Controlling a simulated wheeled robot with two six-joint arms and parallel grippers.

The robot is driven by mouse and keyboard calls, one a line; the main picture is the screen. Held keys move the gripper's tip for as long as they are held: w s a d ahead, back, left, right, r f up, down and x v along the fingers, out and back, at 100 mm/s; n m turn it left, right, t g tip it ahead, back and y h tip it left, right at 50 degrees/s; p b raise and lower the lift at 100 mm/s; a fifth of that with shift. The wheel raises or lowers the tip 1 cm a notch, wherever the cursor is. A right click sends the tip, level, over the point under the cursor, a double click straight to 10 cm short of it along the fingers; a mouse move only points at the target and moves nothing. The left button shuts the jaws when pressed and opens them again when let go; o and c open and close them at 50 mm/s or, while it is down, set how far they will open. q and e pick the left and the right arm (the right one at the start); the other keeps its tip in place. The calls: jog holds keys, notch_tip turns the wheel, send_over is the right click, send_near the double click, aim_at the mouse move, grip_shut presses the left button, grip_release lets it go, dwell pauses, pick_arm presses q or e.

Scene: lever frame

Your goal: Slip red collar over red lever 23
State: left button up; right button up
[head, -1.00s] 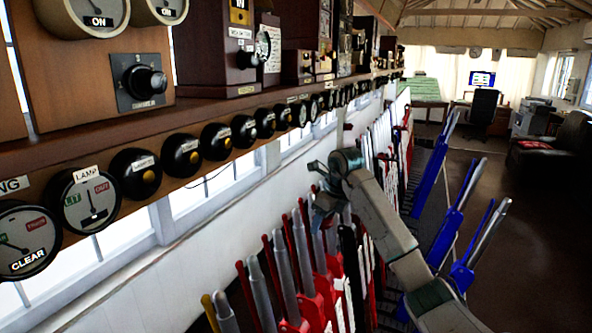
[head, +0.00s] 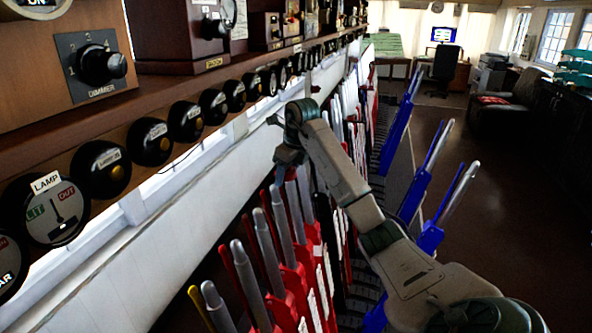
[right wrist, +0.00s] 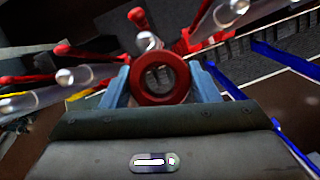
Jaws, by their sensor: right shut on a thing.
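My right gripper (head: 288,156) is over the row of levers in the head view. In the right wrist view its two blue-grey fingers (right wrist: 160,82) are shut on a red ring-shaped collar (right wrist: 137,81), one on each side. The collar's hole faces the camera, and something grey shows through it. A silver lever top (right wrist: 148,42) shows just beyond the collar. I cannot tell whether the collar is around a lever or only in front of one. Red levers with silver handles (head: 290,285) stand in the row; number 23 cannot be read. My left gripper is not in view.
A wooden shelf (head: 175,95) with round dials and knobs runs along the left above the levers. Several blue levers (head: 397,130) lean out on the right side. Neighbouring lever tops stand close around the gripper. The floor at the right is open.

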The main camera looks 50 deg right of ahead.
aim_at(276, 192)
jog(key=shift+w+a+f, duration=0.25)
jog(key=shift+w+a, duration=0.15)
jog(key=shift+w, duration=0.35)
jog(key=shift+w+a+f, duration=0.2)
jog(key=shift+w+a, duration=0.2)
jog(key=shift+w, duration=0.35)
jog(key=shift+w+a+f, duration=0.25)
jog(key=shift+w+a, duration=0.15)
jog(key=shift+w, duration=0.35)
jog(key=shift+s, duration=0.25)
jog(key=shift+f, duration=0.2)
jog(key=shift+s+d+f+b, duration=0.15)
jog(key=shift+f+b, duration=0.3)
jog(key=shift+f, duration=0.45)
jog(key=shift+s+d+f+b, duration=0.15)
jog(key=shift+f+b, duration=0.25)
jog(key=shift+f, duration=0.5)
jog(key=shift+s+f+b, duration=0.15)
jog(key=shift+f+b, duration=0.3)
jog(key=shift+f, duration=0.45)
jog(key=o, duration=1)
jog(key=shift+o, duration=0.4)
